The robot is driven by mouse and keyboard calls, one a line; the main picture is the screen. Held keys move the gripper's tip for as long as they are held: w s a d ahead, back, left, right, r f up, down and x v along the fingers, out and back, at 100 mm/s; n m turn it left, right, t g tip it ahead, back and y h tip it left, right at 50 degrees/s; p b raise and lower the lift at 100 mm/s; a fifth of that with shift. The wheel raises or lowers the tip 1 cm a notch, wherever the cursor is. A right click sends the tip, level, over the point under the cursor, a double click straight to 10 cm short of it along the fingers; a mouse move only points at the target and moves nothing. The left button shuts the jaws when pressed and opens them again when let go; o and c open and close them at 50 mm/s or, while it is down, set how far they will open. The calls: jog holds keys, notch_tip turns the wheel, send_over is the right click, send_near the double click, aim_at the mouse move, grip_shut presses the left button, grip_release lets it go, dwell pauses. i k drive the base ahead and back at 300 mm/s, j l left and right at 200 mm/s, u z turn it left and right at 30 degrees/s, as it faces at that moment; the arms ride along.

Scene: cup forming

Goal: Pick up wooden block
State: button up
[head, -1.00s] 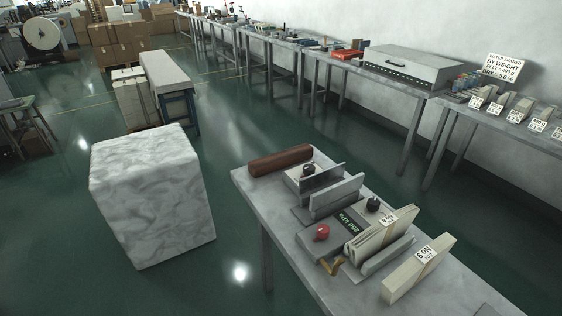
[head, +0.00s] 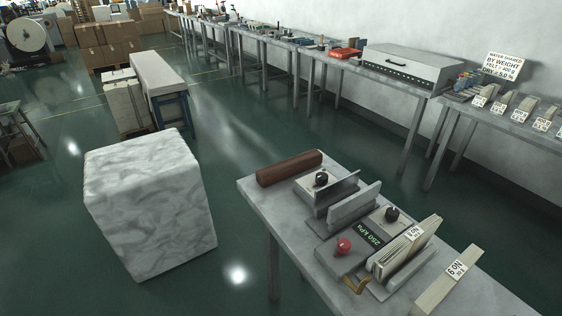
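No block in view is clearly marked as the wooden block. A brown, rounded bar (head: 289,168) lies at the far left end of the near grey table (head: 258,203). A pale beige block (head: 447,284) with a "6.0N" label lies at the table's right front. Another labelled beige piece (head: 408,247), which looks layered, stands by a grey metal plate in the fixture. My gripper is not in view, so whether it is open or holding anything is not shown.
Grey fixtures with upright plates (head: 350,205), a red knob (head: 343,246) and a "250 kPa" display (head: 369,235) crowd the near table. A large marbled block (head: 148,205) stands on the floor to its left. Green floor (head: 235,240) is clear between them. Long benches (head: 330,62) line the wall.

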aim_at(269, 174)
jog(key=i+j, duration=0.25)
jog(key=j, duration=0.2)
jog(key=i+j+z, duration=0.1)
jog(key=j, duration=0.4)
jog(key=i+j, duration=0.55)
jog(key=j, duration=0.4)
jog(key=i+j+z, duration=0.1)
jog(key=i+j, duration=0.15)
jog(key=j, duration=0.2)
jog(key=i+j, duration=0.2)
jog(key=j, duration=0.3)
jog(key=i+j+z, duration=0.1)
jog(key=j, duration=0.4)
jog(key=i+j, duration=0.25)
jog(key=j, duration=0.3)
